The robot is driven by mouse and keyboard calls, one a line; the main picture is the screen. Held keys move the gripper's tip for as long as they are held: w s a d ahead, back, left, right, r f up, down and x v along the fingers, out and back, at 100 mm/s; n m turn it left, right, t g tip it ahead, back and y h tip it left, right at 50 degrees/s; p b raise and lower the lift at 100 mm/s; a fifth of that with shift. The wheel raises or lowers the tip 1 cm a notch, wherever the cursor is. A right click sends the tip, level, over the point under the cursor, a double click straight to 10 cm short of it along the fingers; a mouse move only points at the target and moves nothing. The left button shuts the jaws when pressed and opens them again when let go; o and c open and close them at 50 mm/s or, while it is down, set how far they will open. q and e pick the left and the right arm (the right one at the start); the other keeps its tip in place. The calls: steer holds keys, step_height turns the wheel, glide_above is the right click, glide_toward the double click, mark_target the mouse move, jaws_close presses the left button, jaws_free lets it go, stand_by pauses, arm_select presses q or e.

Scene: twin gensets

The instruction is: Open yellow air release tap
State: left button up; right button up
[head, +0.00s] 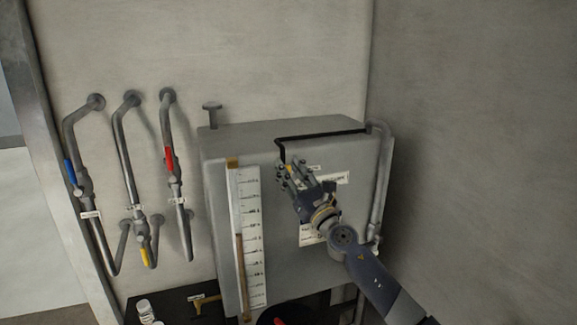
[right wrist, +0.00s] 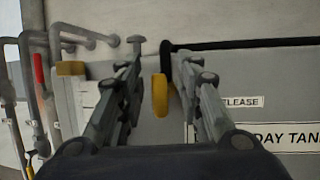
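The yellow air release tap handle (right wrist: 160,95) hangs upright between the two fingers of my right gripper (right wrist: 157,85) in the right wrist view. In the head view my right gripper (head: 288,174) is at the front of the grey day tank (head: 222,150), just below the end of a black pipe (head: 320,136). There the gripper hides the tap. My left gripper is not in view.
A level gauge (head: 246,240) stands on the tank front, left of my right gripper. Further left, wall pipes carry blue (head: 70,171), red (head: 169,159) and yellow (head: 145,256) valve handles. A grey pipe (head: 384,180) runs down the tank's right side, near a bare wall (head: 470,150).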

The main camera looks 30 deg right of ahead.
steer(key=shift+w+r, duration=0.2)
steer(key=shift+w, duration=0.3)
jaws_close()
steer(key=shift+m, duration=0.4)
jaws_free()
